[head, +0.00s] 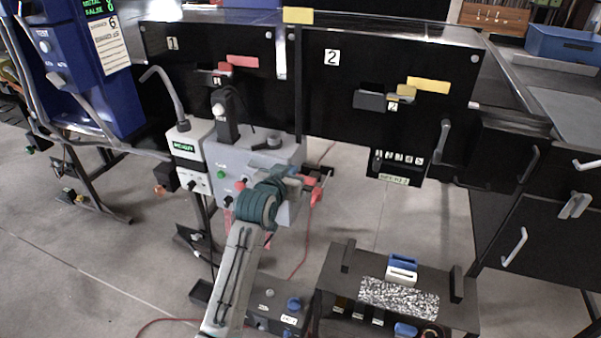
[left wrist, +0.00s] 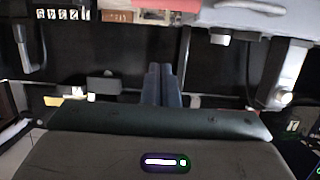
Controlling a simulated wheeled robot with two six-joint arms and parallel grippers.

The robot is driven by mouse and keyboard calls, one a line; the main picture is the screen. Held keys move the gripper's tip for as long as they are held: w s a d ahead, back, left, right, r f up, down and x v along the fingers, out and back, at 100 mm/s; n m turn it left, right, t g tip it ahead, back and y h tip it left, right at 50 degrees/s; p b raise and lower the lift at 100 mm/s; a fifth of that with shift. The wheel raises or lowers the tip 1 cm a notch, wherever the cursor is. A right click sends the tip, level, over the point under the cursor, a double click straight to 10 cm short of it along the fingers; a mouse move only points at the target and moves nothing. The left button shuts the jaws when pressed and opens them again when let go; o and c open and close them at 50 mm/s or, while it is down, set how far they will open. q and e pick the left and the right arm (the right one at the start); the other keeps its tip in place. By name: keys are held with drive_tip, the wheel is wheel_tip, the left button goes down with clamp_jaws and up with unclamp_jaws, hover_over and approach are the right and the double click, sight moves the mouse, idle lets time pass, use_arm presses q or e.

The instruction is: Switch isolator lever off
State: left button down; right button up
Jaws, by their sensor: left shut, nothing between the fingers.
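A grey control box (head: 262,155) with a green and a red button stands in front of the black panels in the head view. A red handle-like part (head: 316,194) sticks out at its right side. It may be the isolator lever, but I cannot tell its position. My left gripper (head: 298,178) is in front of the box's right side, close to the red part; contact is unclear. In the left wrist view its two blue-grey fingers (left wrist: 162,86) lie together with nothing between them. The gripper hides part of the box. My right gripper is not in view.
Black panels marked 1 (head: 205,50) and 2 (head: 385,70) stand behind. A grey handle (head: 442,135) is at panel 2's right. A low black stand (head: 455,312) holds blue and white pieces at front right. Open floor (head: 395,205) lies between.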

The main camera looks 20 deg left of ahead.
use_arm(q)
drive_tip(key=p, duration=0.3)
hover_over(306, 182)
drive_tip(key=w+a, duration=0.2)
drive_tip(key=w, duration=0.1)
drive_tip(key=shift+s+d+f, duration=0.1)
drive_tip(key=shift+s+f, duration=0.05)
drive_tip(key=shift+f, duration=0.45)
drive_tip(key=shift+s+d+f, duration=0.1)
drive_tip(key=shift+f, duration=0.45)
drive_tip(key=s+f, duration=0.1)
drive_tip(key=f+p, duration=0.1)
drive_tip(key=shift+s+a+f+p, duration=0.1)
drive_tip(key=shift+s+f+p, duration=0.2)
drive_tip(key=shift+s+f, duration=0.4)
drive_tip(key=shift+w+f, duration=0.1)
drive_tip(key=shift+f, duration=0.1)
